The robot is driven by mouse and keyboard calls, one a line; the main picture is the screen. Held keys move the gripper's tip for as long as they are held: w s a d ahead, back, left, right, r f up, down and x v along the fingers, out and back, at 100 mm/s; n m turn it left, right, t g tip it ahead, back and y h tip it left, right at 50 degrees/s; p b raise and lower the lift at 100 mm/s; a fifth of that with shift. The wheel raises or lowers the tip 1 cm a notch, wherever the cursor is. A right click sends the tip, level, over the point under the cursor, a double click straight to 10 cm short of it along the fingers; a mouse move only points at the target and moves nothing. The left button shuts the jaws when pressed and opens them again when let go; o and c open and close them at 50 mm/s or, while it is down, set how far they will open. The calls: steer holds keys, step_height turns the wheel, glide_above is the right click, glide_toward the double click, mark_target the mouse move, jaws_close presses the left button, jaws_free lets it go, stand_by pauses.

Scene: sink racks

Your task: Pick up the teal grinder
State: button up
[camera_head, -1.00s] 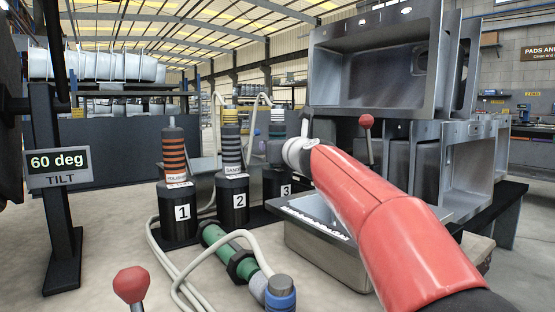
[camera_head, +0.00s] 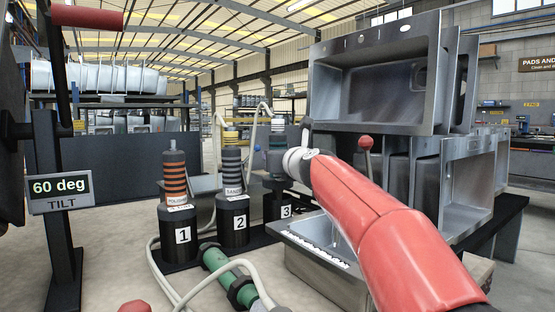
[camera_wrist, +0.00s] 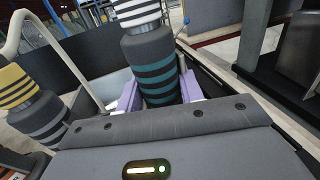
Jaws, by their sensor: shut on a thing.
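The teal grinder (camera_wrist: 153,68) is a dark cylinder with teal stripes and a black-and-white banded upper part. In the wrist view it stands between the two lilac fingers of my gripper (camera_wrist: 158,98), which are shut on its striped body. In the head view my gripper (camera_head: 273,166) is at the holder marked 3 (camera_head: 285,208), at the end of my red arm. The grinder is mostly hidden there by the gripper. I cannot tell whether its lower end is clear of the holder.
An orange-striped tool (camera_head: 175,178) stands in holder 1 and a yellow-striped tool (camera_head: 231,168) in holder 2, close on the left. A green tool (camera_head: 226,273) lies in front with pale hoses. Steel sinks (camera_head: 385,85) are stacked on the right. A tilt stand (camera_head: 60,190) is far left.

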step_height(320, 180, up, 18)
steer(key=p, duration=1.1)
steer(key=shift+f, duration=0.15)
steer(key=shift+s+f, duration=0.1)
steer(key=shift+f, duration=0.05)
